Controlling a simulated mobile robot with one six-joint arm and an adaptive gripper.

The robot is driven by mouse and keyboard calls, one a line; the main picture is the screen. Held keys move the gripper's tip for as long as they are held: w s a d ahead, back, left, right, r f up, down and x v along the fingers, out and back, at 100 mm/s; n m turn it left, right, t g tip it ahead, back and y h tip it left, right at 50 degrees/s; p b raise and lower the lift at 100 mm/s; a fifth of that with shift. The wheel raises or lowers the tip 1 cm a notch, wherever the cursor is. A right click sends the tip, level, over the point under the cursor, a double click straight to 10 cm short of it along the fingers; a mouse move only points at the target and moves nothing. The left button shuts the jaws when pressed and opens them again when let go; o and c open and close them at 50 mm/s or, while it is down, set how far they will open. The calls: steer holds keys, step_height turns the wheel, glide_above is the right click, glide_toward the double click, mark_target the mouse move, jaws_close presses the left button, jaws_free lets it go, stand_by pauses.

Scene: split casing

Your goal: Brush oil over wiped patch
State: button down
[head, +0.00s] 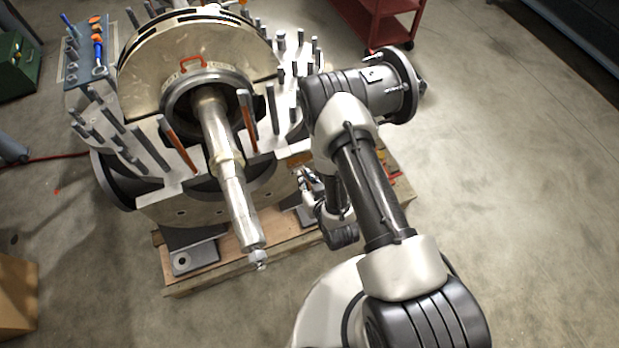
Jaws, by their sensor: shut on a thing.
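The lower half of a split casing (190,211) stands at left centre in the head view, with a shaft (228,185) and a large rotor disc (190,62) in it. My gripper (305,180) is small in view, low beside the casing's near right side, partly hidden by my own arm. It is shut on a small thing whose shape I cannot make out. A brownish area (299,159) shows on the casing's side just above the gripper. I cannot tell whether it is the wiped patch, or whether the held thing touches the casing. No oil is clearly visible.
Upright studs (150,150) line the casing flange. The casing rests on a wooden pallet (205,278). A blue tool board (88,55) lies at the back left, a green box (18,65) beyond it. A red cart (378,22) stands behind. The floor on the right is clear.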

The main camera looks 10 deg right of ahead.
steer(key=a, duration=0.1)
steer(key=s+a, duration=0.1)
steer(key=a, duration=0.1)
steer(key=shift+a, duration=0.2)
stand_by(0.4)
